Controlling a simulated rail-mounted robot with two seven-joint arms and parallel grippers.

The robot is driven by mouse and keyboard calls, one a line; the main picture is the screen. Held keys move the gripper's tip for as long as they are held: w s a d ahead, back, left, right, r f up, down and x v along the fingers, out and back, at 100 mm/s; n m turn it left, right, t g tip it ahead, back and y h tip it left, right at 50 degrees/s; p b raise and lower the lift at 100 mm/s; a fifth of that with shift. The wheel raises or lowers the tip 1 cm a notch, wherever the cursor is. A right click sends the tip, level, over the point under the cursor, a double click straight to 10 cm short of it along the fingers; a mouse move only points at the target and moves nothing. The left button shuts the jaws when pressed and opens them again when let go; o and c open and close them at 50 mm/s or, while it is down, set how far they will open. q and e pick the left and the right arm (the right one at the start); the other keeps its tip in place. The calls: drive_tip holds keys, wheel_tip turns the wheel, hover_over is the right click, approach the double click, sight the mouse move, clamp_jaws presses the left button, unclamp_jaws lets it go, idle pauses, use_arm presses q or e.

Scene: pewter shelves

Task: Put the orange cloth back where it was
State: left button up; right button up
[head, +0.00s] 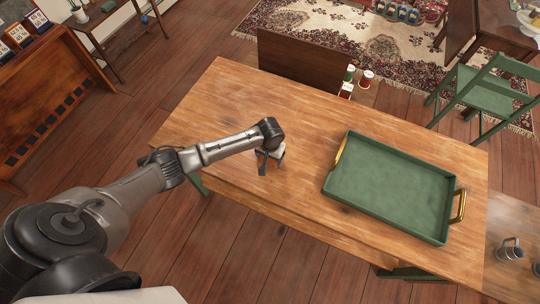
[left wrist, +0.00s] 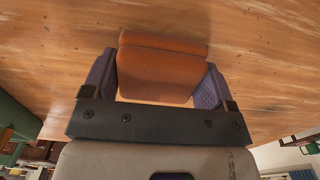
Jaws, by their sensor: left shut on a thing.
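My left gripper (head: 268,161) is over the wooden table (head: 225,100), left of the green tray. In the left wrist view my left gripper (left wrist: 157,85) has its two purple-grey fingers on either side of the folded orange cloth (left wrist: 160,72) and is shut on it. The cloth's far fold points toward the wooden tabletop. I cannot tell whether it touches the wood. My right gripper is not in view.
A green tray (head: 385,190) with brass handles lies empty on the table's right half. A dark wooden panel (head: 300,60) and small cans (head: 366,78) stand beyond the far edge. A green chair (head: 488,98) is at right. Grey mugs (head: 510,249) stand lower right. The table's left part is clear.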

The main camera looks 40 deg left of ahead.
use_arm(q)
drive_tip(key=shift+f, duration=0.1)
drive_tip(key=o, duration=0.8)
drive_tip(key=shift+c, duration=0.2)
wheel_tip(320, 180, up, 12)
drive_tip(key=p, duration=0.2)
drive_tip(key=s+d+f+m+t+h, duration=0.2)
drive_tip(key=s+d+f+m, duration=0.2)
drive_tip(key=s+d, duration=0.8)
drive_tip(key=s+a+r+y, duration=0.1)
drive_tip(key=s+r, duration=0.1)
drive_tip(key=s, duration=0.5)
drive_tip(key=s+a+r+m+t, duration=0.1)
drive_tip(key=s+a+r, duration=0.1)
drive_tip(key=s, duration=0.6)
drive_tip(key=shift+s+r+t+y, duration=0.2)
drive_tip(key=shift+r+t+y, duration=0.1)
drive_tip(key=shift+r+y, duration=0.15)
